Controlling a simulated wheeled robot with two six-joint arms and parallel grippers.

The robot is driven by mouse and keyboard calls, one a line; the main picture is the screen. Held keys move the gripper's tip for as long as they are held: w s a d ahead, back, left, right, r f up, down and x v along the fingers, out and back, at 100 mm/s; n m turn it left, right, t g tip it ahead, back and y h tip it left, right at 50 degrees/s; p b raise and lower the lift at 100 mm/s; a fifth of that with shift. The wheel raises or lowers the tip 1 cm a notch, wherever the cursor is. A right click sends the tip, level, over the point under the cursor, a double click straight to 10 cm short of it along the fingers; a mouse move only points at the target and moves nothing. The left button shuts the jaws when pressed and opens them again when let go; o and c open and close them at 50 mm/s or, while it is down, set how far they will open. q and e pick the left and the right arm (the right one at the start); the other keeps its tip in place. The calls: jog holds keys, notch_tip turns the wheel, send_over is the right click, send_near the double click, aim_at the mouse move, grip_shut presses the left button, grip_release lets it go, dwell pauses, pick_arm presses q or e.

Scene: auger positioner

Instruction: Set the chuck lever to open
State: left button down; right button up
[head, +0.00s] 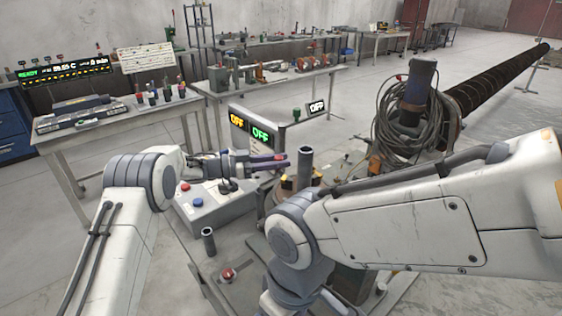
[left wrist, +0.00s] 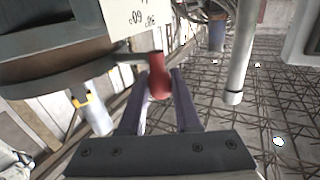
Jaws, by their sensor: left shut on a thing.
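My left gripper (head: 280,160) reaches in from the left, over the back of the grey control box. In the left wrist view, its two fingers (left wrist: 160,78) are closed on a red lever grip (left wrist: 158,80), apparently the chuck lever. The grip sticks out from a dark, rounded machine part (left wrist: 85,72). In the head view the lever is mostly hidden by the fingers, and I cannot read its position. My right arm crosses the front right, but its gripper is out of view.
The control box (head: 215,212) has red and blue buttons. Behind it, lit signs (head: 250,130) read OFF. A dark upright tube (head: 305,165) stands just right of the left gripper. Coiled cable (head: 390,125) and a long auger (head: 500,78) lie beyond.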

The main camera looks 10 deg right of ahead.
pick_arm(q)
jog(key=shift+r, duration=0.1)
jog(key=c, duration=0.6)
grip_release()
jog(key=a+b, duration=0.2)
jog(key=a, duration=0.8)
jog(key=shift+s+a+b, duration=0.25)
jog(key=shift+s+b, duration=0.05)
